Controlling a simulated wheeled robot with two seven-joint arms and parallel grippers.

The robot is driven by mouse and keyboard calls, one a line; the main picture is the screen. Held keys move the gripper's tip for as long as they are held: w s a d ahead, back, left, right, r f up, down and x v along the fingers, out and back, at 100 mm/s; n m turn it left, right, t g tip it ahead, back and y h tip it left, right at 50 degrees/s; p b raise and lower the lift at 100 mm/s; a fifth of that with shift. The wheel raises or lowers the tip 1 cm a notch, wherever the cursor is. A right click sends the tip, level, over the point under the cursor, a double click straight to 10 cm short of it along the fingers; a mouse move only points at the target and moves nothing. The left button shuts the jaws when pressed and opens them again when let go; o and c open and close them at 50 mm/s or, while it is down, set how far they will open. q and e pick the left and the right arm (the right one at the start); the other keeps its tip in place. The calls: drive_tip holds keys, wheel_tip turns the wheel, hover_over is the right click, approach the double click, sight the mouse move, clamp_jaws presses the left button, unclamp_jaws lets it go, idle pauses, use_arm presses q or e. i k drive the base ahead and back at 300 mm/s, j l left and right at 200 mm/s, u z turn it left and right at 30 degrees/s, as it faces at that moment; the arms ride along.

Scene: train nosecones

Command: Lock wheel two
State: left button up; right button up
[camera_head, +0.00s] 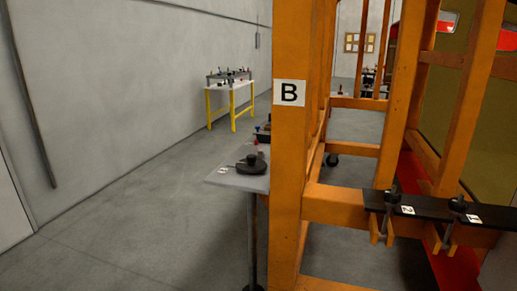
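I cannot tell from here whether wheel two is locked. Neither of my grippers is in view.
A tall orange post (290,150) marked "B" stands in the centre. A grey table (232,180) with a dark round object (251,163) is just left of it. A yellow-legged workbench (230,86) stands further back. The floor (150,225) at left is clear.

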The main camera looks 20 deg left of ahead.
sight(260, 151)
drive_tip(key=i+j+z, duration=0.1)
drive_tip(key=i+j, duration=0.35)
drive_tip(key=i+j+z, duration=0.1)
drive_tip(key=i+j, duration=0.8)
drive_tip(key=j, duration=0.15)
drive_tip(key=i+j+z, duration=0.15)
drive_tip(key=i+j, duration=0.25)
drive_tip(key=i+j+z, duration=0.1)
drive_tip(key=i+j, duration=0.3)
drive_tip(key=j, duration=0.3)
